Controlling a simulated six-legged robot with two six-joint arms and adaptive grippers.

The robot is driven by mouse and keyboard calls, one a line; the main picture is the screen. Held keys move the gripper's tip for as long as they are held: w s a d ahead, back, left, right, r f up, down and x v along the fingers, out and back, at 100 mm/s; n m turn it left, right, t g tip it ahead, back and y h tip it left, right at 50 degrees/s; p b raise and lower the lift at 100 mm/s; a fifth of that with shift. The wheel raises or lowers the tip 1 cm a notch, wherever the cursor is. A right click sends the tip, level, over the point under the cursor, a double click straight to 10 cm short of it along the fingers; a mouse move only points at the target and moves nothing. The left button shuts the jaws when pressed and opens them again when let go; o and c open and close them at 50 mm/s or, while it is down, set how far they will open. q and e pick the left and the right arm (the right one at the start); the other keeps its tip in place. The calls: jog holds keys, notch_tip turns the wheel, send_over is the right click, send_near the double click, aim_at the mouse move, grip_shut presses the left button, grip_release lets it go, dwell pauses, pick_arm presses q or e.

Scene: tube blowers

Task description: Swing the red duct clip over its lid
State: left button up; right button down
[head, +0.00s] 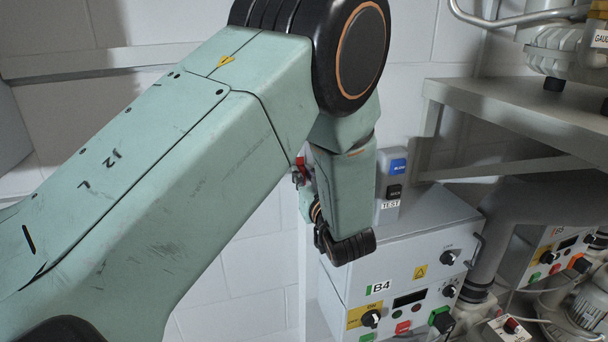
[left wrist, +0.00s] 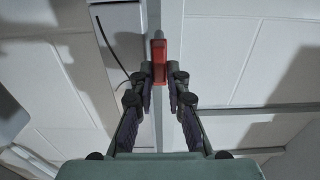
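The red duct clip (left wrist: 159,61) stands upright between the two fingertips of my left gripper (left wrist: 159,75) in the left wrist view. The fingers are drawn in close, one on each side, and look shut on its lower part. In the head view a small red piece, seemingly the clip (head: 300,161), shows at the edge of my left arm, which hides most of the gripper. I cannot make out the lid or the duct for sure. My right gripper is in neither view.
A grey control box marked B4 (head: 400,262) with knobs and buttons stands right of my left wrist. A switch box labelled TEST (head: 390,180) is on top of it. A metal shelf (head: 520,98) juts out at the right. A white block wall lies behind.

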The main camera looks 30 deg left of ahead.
pick_arm(q)
jog(key=shift+w+a+f, duration=0.1)
jog(key=shift+f, duration=0.05)
grip_shut()
jog(key=m+p, duration=0.3)
jog(key=m, duration=0.3)
jog(key=w+f+m+p, duration=0.1)
jog(key=m+p, duration=0.2)
jog(key=m, duration=0.3)
jog(key=d+f+m+p, duration=0.1)
jog(key=m+p, duration=0.2)
jog(key=m, duration=0.2)
jog(key=shift+w+d+m, duration=0.1)
jog(key=shift+w+m, duration=0.15)
jog(key=shift+m, duration=0.15)
dwell(0.5)
jog(key=o, duration=0.5)
grip_release()
jog(key=shift+o, duration=0.2)
